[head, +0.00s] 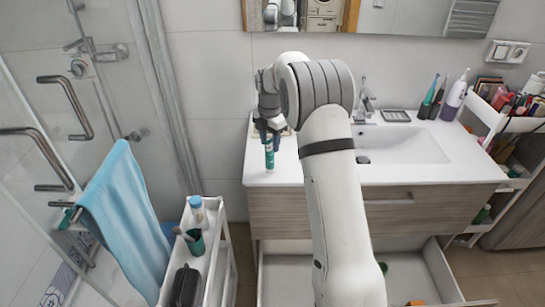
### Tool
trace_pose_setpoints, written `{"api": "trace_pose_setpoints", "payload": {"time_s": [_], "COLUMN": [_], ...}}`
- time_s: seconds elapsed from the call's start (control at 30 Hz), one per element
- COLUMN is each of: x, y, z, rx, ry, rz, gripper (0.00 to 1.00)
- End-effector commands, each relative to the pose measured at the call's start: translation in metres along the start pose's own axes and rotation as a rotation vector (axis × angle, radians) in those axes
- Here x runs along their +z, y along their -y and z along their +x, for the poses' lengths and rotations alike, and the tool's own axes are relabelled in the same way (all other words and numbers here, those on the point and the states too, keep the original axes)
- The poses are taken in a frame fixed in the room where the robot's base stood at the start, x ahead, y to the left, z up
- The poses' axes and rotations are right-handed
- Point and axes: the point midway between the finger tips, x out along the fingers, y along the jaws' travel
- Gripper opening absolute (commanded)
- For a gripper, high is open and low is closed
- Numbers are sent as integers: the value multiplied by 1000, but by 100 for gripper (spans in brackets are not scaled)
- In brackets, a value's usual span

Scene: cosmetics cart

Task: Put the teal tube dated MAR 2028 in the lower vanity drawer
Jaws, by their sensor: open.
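A teal tube (269,158) with a white band stands upright on the left part of the white vanity counter (310,178). Its date is too small to read. My gripper (269,136) is open and points down at the top of this tube. The fingertips are at the tube's upper end, and I cannot tell whether they touch it. The lower vanity drawer (285,272) is pulled open below the counter, with a few small items inside. My arm hides part of the drawer and the counter.
A narrow white cart (222,250) with a bottle (198,212) and a teal cup (195,243) stands left of the vanity. A blue towel (125,222) hangs farther left. The sink (400,145) and upright toothbrushes (432,95) are to the right. The upper drawer (430,205) is shut.

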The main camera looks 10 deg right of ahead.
Motion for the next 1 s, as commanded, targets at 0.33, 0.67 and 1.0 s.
{"api": "trace_pose_setpoints", "payload": {"time_s": [0.33, 0.67, 1.0], "x": [0, 1, 1], "y": [0, 1, 1], "z": [23, 22, 22], "rx": [1, 0, 0], "ry": [0, 0, 0], "rz": [2, 3, 4], "gripper": [41, 22, 0]}}
